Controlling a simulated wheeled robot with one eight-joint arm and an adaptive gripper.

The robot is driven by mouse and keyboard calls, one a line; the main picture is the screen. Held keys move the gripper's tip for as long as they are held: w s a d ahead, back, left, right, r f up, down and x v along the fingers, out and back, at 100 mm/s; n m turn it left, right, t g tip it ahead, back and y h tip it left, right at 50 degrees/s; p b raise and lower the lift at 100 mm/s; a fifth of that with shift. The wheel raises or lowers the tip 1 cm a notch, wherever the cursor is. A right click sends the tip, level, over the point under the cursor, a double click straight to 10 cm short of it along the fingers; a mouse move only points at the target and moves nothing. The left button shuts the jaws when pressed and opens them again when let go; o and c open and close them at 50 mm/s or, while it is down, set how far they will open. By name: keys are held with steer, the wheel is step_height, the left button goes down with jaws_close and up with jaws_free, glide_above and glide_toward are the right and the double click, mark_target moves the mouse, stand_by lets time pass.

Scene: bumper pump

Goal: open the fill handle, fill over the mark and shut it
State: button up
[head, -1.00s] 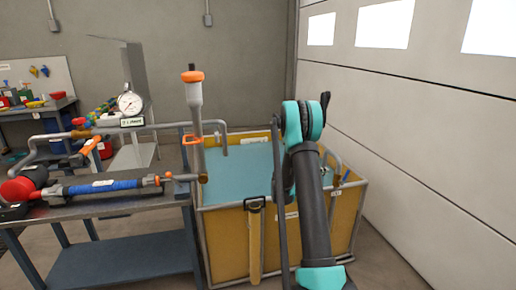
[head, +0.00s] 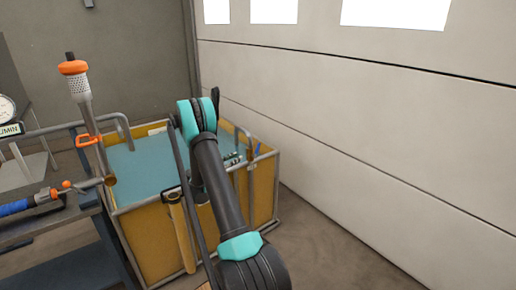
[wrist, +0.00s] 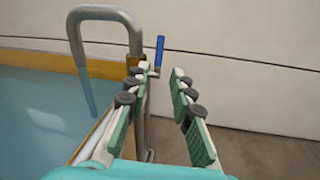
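The fill handle, a blue lever (wrist: 160,51), stands upright beside a brass valve (wrist: 137,64) on a bent grey fill pipe (wrist: 104,12). The pipe's mouth hangs over the tank's blue water (wrist: 35,100). A bluish streak (wrist: 88,95) lies below the mouth; I cannot tell if it is flow or reflection. My gripper (wrist: 162,80) is open and empty, with the handle seen between and beyond its fingertips, apparently apart from them. In the head view my gripper (head: 230,159) is partly hidden behind my arm, and the handle (head: 257,148) is small. I cannot make out the mark.
The yellow tank (head: 145,235) has a grey metal frame. A pump bench (head: 60,225) stands at the left, with an orange-capped cylinder (head: 78,85) and an outlet pipe (head: 124,124). A white panelled wall (head: 380,140) rises at the right. Floor (head: 330,250) is clear there.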

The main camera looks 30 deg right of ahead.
mark_target(258, 147)
steer(key=shift+n, duration=0.5)
steer(key=x, duration=1.7)
steer(key=shift+w+d+f, duration=0.15)
jaws_close()
